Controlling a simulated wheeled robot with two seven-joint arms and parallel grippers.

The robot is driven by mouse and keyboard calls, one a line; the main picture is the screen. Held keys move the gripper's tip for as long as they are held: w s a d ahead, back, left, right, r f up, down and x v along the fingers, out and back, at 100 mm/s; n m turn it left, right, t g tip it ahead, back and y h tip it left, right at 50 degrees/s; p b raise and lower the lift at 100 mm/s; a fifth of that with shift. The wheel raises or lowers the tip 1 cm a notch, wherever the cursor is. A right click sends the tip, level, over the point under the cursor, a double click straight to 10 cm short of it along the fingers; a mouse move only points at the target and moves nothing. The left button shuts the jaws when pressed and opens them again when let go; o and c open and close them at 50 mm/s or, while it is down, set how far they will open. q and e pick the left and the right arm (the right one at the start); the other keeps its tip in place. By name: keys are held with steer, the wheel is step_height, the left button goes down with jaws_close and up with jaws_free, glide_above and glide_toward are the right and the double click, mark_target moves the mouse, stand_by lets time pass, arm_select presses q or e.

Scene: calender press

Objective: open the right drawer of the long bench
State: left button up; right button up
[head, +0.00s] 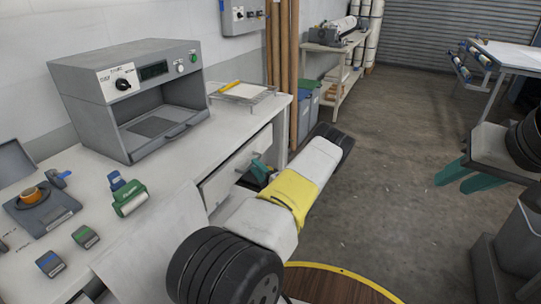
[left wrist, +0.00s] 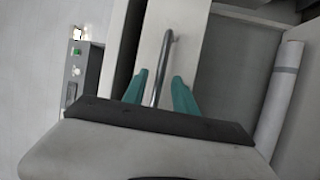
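The long bench (head: 150,172) runs along the wall at left. Its right drawer has a pale front (head: 226,178) below the bench top, partly hidden by my left arm. In the left wrist view, the drawer front (left wrist: 189,50) carries a metal bar handle (left wrist: 163,60). My left gripper (head: 262,172) is at this front; its teal fingers (left wrist: 160,76) stand apart on either side of the handle, with gaps visible. I cannot tell whether the drawer is slightly out. My right gripper (head: 461,178) is open and empty over the floor at right.
Bins (head: 306,110) and tall brown rolls stand beyond the bench's end. The floor (head: 375,190) ahead is clear.

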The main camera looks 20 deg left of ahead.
arm_select(q)
steer(key=shift+x, duration=1.5)
steer(key=shift+s, duration=0.1)
jaws_close()
